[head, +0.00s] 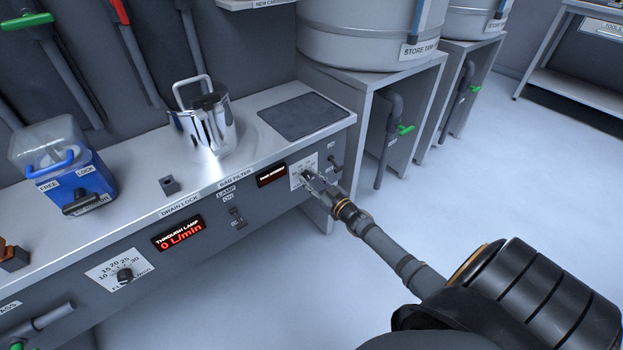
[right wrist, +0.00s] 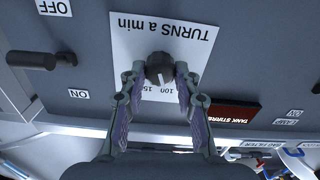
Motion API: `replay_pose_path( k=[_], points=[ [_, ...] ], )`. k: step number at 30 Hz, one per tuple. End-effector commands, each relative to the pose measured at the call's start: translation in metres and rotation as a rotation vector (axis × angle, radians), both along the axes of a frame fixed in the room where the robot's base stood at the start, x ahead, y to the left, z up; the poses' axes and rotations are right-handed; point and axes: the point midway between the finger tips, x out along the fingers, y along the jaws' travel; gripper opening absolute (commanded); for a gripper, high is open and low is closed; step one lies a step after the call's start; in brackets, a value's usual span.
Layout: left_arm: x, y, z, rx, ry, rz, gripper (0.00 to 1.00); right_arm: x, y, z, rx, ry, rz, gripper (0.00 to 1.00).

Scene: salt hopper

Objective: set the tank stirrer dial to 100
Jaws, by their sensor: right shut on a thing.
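The tank stirrer dial is a dark round knob (right wrist: 158,68) on a white plate (right wrist: 140,32) marked "TURNS a min", upside down in the right wrist view. Numbers reading 100 and 150 show below the knob there. A pale mark on the knob points down toward the 100, but its exact setting is hard to tell. My right gripper (right wrist: 160,77) is shut on the knob, one finger on each side. In the head view my right gripper (head: 312,183) is at the white plate (head: 298,167) on the bench front and hides the knob. My left gripper is out of view.
A dark tank stirrer display (head: 271,175) sits left of the dial. A lever (right wrist: 45,60) marked ON and OFF is beside it. A steel jug (head: 205,125) and a blue-based container (head: 65,165) stand on the bench. The floor at right is clear.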

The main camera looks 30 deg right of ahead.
Motion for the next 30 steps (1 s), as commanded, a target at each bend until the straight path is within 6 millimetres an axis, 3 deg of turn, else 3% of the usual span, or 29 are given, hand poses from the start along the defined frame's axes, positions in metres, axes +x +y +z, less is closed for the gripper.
replay_pose_path(
  k=[14, 15, 19, 30],
  points=[
    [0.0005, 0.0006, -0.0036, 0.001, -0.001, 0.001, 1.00, -0.0004, 0.0002, -0.0011, 0.014, 0.002, 0.000, 0.00],
    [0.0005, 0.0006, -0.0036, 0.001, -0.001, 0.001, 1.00, -0.0004, 0.0002, -0.0011, 0.014, 0.002, 0.000, 0.37],
    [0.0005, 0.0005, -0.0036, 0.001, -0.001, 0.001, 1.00, -0.0003, 0.0001, -0.0009, 0.014, 0.002, 0.000, 0.55],
    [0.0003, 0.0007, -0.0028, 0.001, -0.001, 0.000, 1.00, -0.0071, -0.0008, -0.0015, 0.012, 0.003, 0.000, 0.55]
  ],
)
